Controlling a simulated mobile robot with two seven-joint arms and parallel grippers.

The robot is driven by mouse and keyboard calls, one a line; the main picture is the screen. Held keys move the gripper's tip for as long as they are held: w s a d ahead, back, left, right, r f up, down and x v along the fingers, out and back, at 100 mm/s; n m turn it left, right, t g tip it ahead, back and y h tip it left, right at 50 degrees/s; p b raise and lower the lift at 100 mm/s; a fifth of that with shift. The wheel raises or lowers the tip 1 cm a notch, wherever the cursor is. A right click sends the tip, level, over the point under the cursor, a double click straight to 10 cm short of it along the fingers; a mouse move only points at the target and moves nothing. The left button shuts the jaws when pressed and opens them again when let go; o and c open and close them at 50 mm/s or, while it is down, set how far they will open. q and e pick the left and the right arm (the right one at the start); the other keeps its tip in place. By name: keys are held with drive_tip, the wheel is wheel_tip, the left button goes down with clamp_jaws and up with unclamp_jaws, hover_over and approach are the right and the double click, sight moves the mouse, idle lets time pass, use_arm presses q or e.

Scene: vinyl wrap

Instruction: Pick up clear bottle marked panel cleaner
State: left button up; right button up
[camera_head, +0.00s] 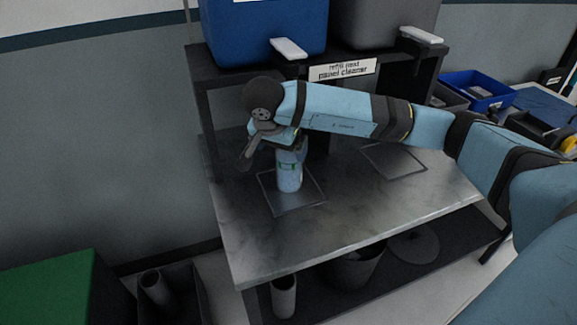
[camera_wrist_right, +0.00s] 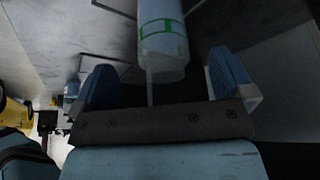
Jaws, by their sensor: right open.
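A clear, pale bottle with a green-edged label (camera_head: 289,174) stands upright in a square outline on the metal bench top (camera_head: 330,225). Its label text is too small to read. My right gripper (camera_head: 284,138) is at the bottle's upper part, and the arm hides the bottle's top. In the right wrist view the bottle (camera_wrist_right: 163,45) shows between the two open blue fingers of the right gripper (camera_wrist_right: 163,68), with gaps on both sides; I see no grip on it. My left gripper is not in view.
A sign reading "panel cleaner" (camera_head: 342,70) hangs on the shelf edge, below a blue container (camera_head: 262,30) and a grey one (camera_head: 385,28). A second square outline (camera_head: 393,160) on the bench is empty. Blue bins (camera_head: 478,88) stand at right. The bench front is clear.

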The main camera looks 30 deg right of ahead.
sight(289, 164)
drive_tip(key=shift+w+d, duration=0.35)
drive_tip(key=shift+d, duration=0.2)
drive_tip(key=shift+w+d, duration=0.35)
drive_tip(key=shift+d, duration=0.2)
drive_tip(key=x, duration=0.5)
drive_tip(key=shift+w+d, duration=0.15)
drive_tip(key=shift+d, duration=0.1)
drive_tip(key=c, duration=1.6)
drive_tip(key=shift+c, duration=0.2)
drive_tip(key=shift+r, duration=0.1)
